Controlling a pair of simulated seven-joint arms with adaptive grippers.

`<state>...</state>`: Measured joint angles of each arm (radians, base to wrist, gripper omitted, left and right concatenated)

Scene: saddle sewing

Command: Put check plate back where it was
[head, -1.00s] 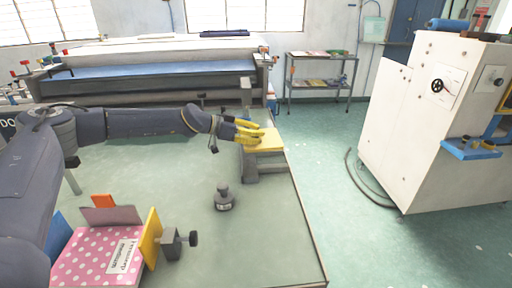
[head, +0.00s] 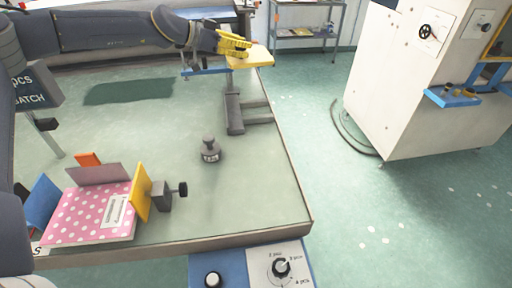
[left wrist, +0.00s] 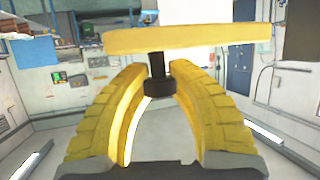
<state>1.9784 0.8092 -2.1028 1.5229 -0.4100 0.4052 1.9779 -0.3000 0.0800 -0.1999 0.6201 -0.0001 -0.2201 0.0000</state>
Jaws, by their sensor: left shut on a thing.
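My left gripper (head: 238,44) is at the top centre of the head view, shut on a flat yellow plate (head: 259,58). The plate is held level above and apart from a grey stand (head: 235,112) at the table's right side. In the left wrist view, the yellow plate (left wrist: 190,38) lies across just beyond the fingertips, with its dark stem (left wrist: 161,78) between the yellow fingers. No label on the plate is readable, so I take it to be the check plate. My right gripper is not in view.
A small dark knobbed weight (head: 210,150) stands on the green table (head: 255,195). At left are a pink dotted block (head: 90,212) and an upright yellow panel (head: 142,199). A control panel (head: 272,265) sits at the front. A white machine (head: 400,90) stands at right.

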